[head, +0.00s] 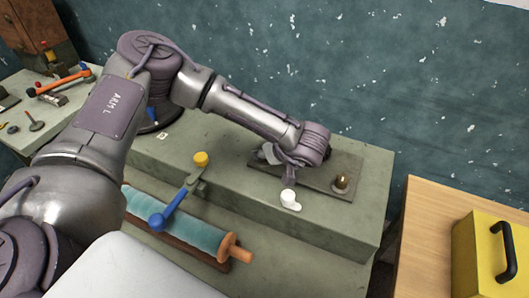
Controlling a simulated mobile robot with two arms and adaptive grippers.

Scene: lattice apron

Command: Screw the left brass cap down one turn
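A dark flat plate (318,182) lies on top of the grey-green block. A brass cap (341,182) stands upright near its right end. My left gripper (287,172) is over the left part of the plate, pointing down, to the left of this brass cap. The left brass cap is not visible; the gripper and wrist cover that part of the plate. I cannot tell whether the fingers are open or shut, or whether they touch anything. My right gripper is out of view.
A yellow case (485,258) stands on the wooden table at right. Tools lie at far left.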

